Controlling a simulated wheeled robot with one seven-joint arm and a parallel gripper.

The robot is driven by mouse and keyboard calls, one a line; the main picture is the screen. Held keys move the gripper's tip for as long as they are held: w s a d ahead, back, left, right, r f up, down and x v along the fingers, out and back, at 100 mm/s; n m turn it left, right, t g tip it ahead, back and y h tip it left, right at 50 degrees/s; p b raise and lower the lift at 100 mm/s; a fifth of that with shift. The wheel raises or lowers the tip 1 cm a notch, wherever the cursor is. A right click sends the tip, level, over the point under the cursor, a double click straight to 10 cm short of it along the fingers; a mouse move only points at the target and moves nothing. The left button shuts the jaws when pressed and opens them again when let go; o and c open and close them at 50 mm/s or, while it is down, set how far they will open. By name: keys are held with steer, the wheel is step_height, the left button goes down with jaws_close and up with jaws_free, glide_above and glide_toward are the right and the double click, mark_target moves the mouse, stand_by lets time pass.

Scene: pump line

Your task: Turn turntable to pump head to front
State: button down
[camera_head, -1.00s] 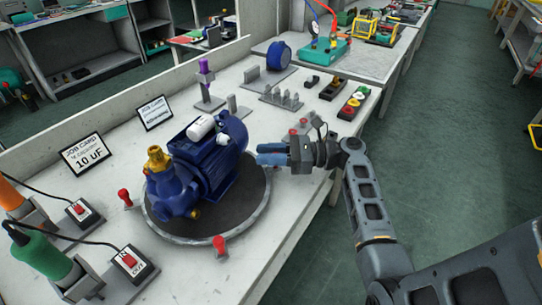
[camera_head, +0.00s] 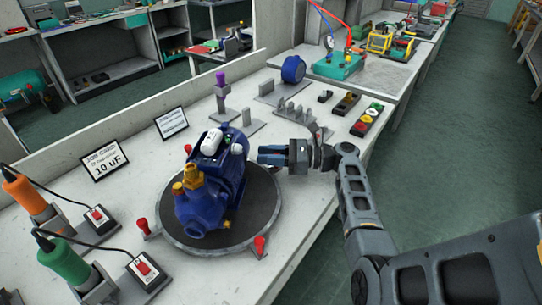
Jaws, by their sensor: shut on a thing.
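The turntable (camera_head: 165,240) is a round dark disc with a grey rim on the bench, with red-topped posts (camera_head: 259,246) at its edge. My gripper (camera_head: 262,155) reaches in from the right at the turntable's right-rear edge, beside the motor. Its blue fingers are shut on what seems to be a turntable post, which they hide.
Two switch boxes (camera_head: 146,270) and the orange (camera_head: 24,194) and green (camera_head: 66,262) tools stand at the left. Job cards (camera_head: 104,160) stand behind. Grey stands (camera_head: 287,113) and a button box (camera_head: 367,120) are at the back right.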

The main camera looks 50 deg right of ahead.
steer(key=shift+w+a+f, duration=0.2)
steer(key=shift+w+a, duration=0.1)
steer(key=shift+w, duration=0.05)
stand_by(2.8)
steer(key=c, duration=1.2)
jaws_free()
steer(key=shift+c, duration=0.2)
steer(key=shift+o, duration=1.3)
steer(key=shift+d+r, duration=0.1)
steer(key=shift+d, duration=0.05)
steer(key=shift+s+d, duration=0.1)
steer(key=shift+s+d, duration=0.25)
steer(key=shift+s, duration=0.05)
steer(key=v, duration=0.6)
steer(key=shift+s+d+b, duration=0.15)
steer(key=shift+s+b, duration=0.2)
steer(key=shift+s, duration=0.05)
steer(key=shift+c, duration=0.2)
